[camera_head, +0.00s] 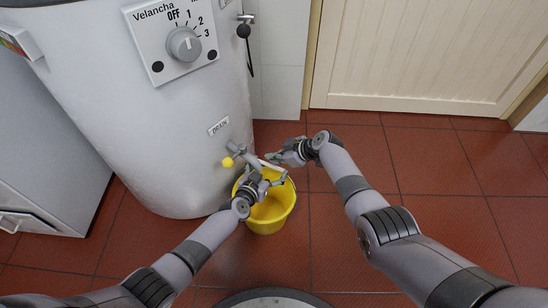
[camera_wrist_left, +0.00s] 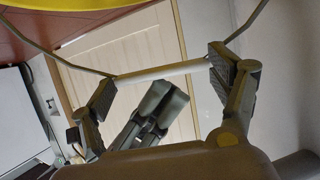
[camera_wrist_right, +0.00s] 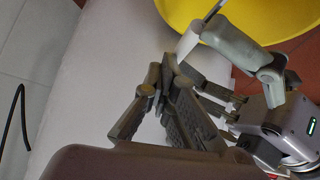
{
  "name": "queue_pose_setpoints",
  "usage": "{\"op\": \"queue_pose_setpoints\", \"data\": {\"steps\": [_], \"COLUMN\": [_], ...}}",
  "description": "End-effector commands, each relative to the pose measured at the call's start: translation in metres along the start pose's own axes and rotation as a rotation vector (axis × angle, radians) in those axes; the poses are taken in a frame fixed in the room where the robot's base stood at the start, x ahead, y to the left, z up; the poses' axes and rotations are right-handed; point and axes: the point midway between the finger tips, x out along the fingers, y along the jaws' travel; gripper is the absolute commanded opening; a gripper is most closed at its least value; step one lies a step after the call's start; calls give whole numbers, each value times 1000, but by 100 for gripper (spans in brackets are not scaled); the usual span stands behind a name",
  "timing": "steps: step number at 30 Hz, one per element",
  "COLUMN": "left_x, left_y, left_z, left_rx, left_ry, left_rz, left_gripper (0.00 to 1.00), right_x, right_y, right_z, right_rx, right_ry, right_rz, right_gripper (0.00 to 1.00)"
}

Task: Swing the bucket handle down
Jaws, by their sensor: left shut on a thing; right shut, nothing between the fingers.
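The yellow bucket (camera_head: 268,216) stands upright on the floor under the boiler's drain. Its wire handle is raised, with a pale grip (camera_wrist_left: 165,72) in the middle; the grip also shows in the right wrist view (camera_wrist_right: 187,43). My left gripper (camera_head: 268,178) is shut on the handle grip above the bucket, a finger near each end of the grip in the left wrist view (camera_wrist_left: 160,82). My right gripper (camera_head: 276,157) is shut and empty, close beside the handle and just beyond my left gripper. The handle's joints with the bucket are largely hidden in the head view.
The white boiler (camera_head: 165,125) stands close behind and left of the bucket. Its drain tap with a yellow knob (camera_head: 227,162) sticks out near my grippers. A cream door (camera_head: 430,55) is at the back. The red tiled floor (camera_head: 455,215) at right is clear.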

Motion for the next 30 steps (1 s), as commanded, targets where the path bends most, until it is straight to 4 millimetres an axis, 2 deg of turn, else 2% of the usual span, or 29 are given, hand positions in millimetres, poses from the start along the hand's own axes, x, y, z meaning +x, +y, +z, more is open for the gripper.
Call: {"op": "queue_pose_setpoints", "data": {"steps": [1, 8, 9, 16, 30], "left_x": [-1, -1, -1, -1, -1], "left_y": [2, 1, 1, 0, 1], "left_z": [6, 5, 5, 5, 1], "left_rx": [-2, -3, -3, -2, -2], "left_ry": [-9, -9, -8, -7, -1], "left_rz": [4, 3, 3, 1, 1], "left_gripper": [32, 32, 84, 100, 100], "right_x": [2, 2, 3, 3, 2], "right_y": [-2, -4, -4, -5, -2], "right_z": [5, 7, 7, 7, 4], "right_rx": [3, 3, 4, 4, 2], "right_ry": [-7, -10, -10, -10, -6], "right_rz": [-5, -8, -8, -10, -6], "right_gripper": [0, 0, 0, 0, 0]}}
